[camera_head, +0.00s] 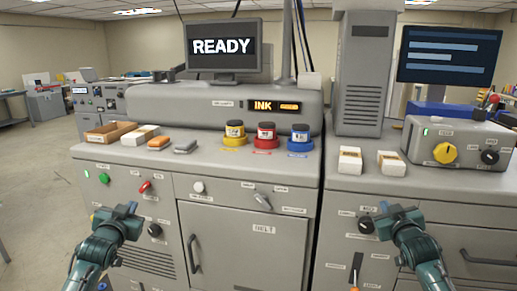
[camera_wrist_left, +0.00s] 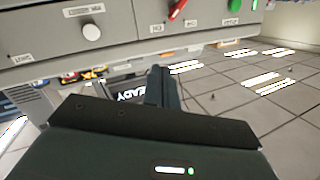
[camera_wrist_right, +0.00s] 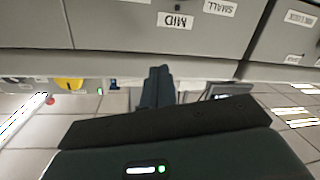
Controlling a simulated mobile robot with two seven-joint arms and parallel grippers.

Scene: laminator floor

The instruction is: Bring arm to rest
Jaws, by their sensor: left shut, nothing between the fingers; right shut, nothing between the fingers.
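My left gripper (camera_head: 131,208) is shut and empty in front of the left cabinet, below the counter edge. In the left wrist view its closed fingers (camera_wrist_left: 158,88) show in the middle. My right gripper (camera_head: 384,208) is shut and empty in front of the right cabinet, near a black knob (camera_head: 366,224). In the right wrist view its closed fingers (camera_wrist_right: 157,88) point toward drawer fronts with labels, one reading MID (camera_wrist_right: 175,20). In the head view both arms reach up from the bottom edge, apart from each other. I cannot tell whether either gripper touches the panels.
The counter (camera_head: 200,172) holds yellow (camera_head: 235,134), red (camera_head: 266,136) and blue (camera_head: 300,138) ink jars. A red switch (camera_head: 145,187) and green button (camera_head: 104,178) sit on the left panel. A control box (camera_head: 455,143) stands at right. Open floor (camera_head: 35,190) lies at left.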

